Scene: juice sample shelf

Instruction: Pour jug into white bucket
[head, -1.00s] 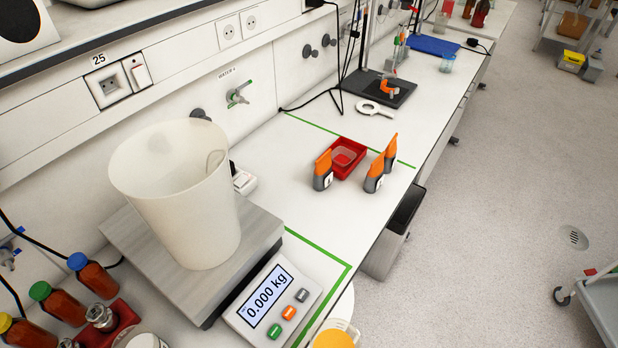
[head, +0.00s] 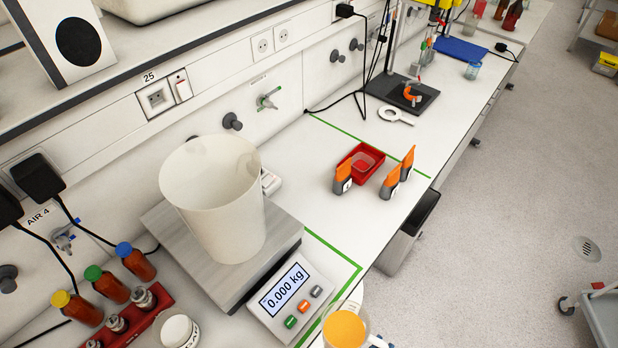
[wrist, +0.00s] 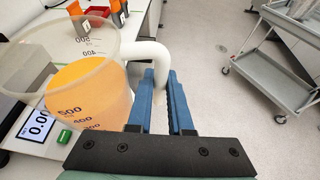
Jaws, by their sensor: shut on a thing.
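The white bucket (head: 215,205) stands upright on the grey scale platform (head: 160,222), and its visible inside is empty. The scale display (head: 287,287) reads 0.000 kg. The jug (head: 345,328) holds orange juice and shows at the bottom edge of the head view, near the bench's front edge. In the wrist view the clear jug (wrist: 75,52) has measuring marks, and the juice lies tilted relative to its rim. My gripper (wrist: 160,85) is shut on the jug's white handle (wrist: 150,52). The jug is to the right of and in front of the bucket.
Bottles with yellow, green and blue caps (head: 136,262) and a red rack (head: 140,325) stand left of the scale. A red tray (head: 375,150) and orange-topped holders (head: 390,182) stand beyond it. A grey cart (wrist: 285,60) stands on the floor to the right.

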